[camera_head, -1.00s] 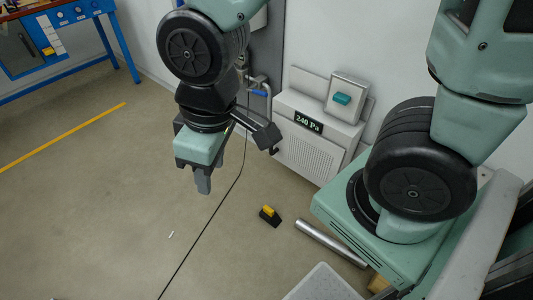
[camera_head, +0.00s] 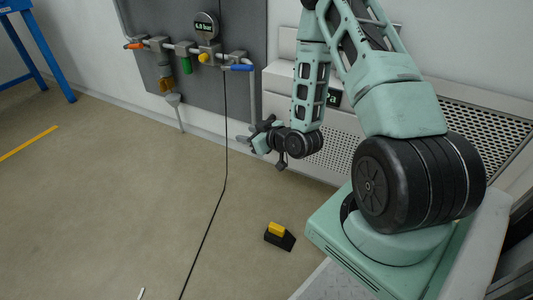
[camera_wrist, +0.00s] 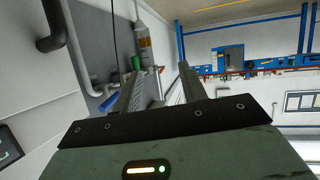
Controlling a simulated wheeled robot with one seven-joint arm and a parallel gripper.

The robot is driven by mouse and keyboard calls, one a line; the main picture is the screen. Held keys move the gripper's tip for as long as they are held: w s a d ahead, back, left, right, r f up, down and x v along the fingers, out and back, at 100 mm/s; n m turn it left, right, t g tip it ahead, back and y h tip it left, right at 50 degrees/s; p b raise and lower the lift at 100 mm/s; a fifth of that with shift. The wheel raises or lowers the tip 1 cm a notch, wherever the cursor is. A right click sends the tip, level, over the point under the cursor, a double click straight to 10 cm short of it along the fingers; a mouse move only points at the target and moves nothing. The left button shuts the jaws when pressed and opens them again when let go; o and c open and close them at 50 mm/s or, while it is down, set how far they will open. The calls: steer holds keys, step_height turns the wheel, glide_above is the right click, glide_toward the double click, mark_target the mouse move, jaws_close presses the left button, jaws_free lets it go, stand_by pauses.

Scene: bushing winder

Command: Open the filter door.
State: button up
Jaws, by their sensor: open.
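A white cabinet (camera_head: 283,106) stands against the wall behind my arm. Its front has a perforated panel (camera_head: 340,152), which looks like the filter door; its outline and any handle are partly hidden by my arm. My gripper (camera_head: 257,135) is in front of the cabinet's left part, pointing left, away from the panel. In the wrist view my gripper (camera_wrist: 162,72) is open, with nothing between its fingers. Part of the white cabinet (camera_wrist: 40,115) shows at the left there.
A grey wall panel (camera_head: 150,75) carries pipes, a gauge (camera_head: 207,25) and a blue-handled valve (camera_head: 240,67) left of the cabinet. A black block with a yellow top (camera_head: 278,236) lies on the floor. A cable (camera_head: 210,215) crosses the floor.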

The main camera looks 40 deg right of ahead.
steer(key=s+d+f+m+t+h+b, duration=0.5)
steer(key=s+d+f+b, duration=0.35)
steer(key=d+f, duration=0.35)
steer(key=shift+g+h, duration=0.4)
steer(key=shift+g, duration=0.2)
steer(key=b+x, duration=0.2)
steer(key=x, duration=0.3)
steer(key=a+b+x, duration=0.1)
steer(key=b+x, duration=0.1)
steer(key=x, duration=0.4)
steer(key=b+x, duration=0.2)
steer(key=x, duration=0.4)
steer(key=shift+w+a+f+b, duration=0.2)
steer(key=shift+f+b, duration=0.1)
steer(key=shift+f, duration=0.1)
jaws_close()
